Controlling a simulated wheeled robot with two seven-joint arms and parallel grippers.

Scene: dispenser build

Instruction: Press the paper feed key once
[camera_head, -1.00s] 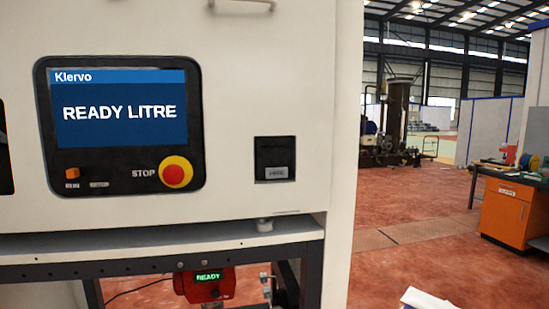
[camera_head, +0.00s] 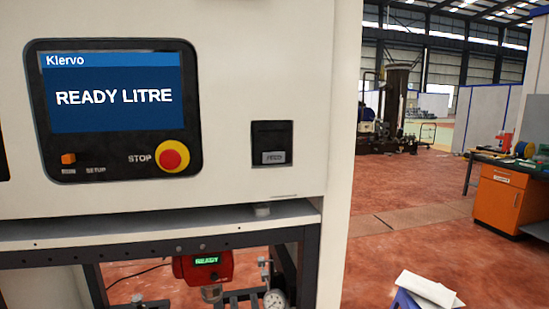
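The machine's white front panel (camera_head: 225,180) fills the left of the view. A black recessed printer slot (camera_head: 272,137) sits right of the display. At its lower edge is a small grey key (camera_head: 273,157) with lettering too small to read surely; it looks like FEED. The Klervo screen (camera_head: 112,95) reads READY LITRE. Below it are a small orange button (camera_head: 68,158), a SETUP label and a red STOP button (camera_head: 172,156) on a yellow ring. Neither of my grippers is in view, and nothing covers the grey key.
A ledge (camera_head: 150,228) juts out below the panel. Under it are a red device (camera_head: 203,266) with a green display and a round gauge (camera_head: 275,299). White flat items (camera_head: 430,289) lie on something blue at lower right. An orange cabinet (camera_head: 508,198) stands farther right; red floor between is open.

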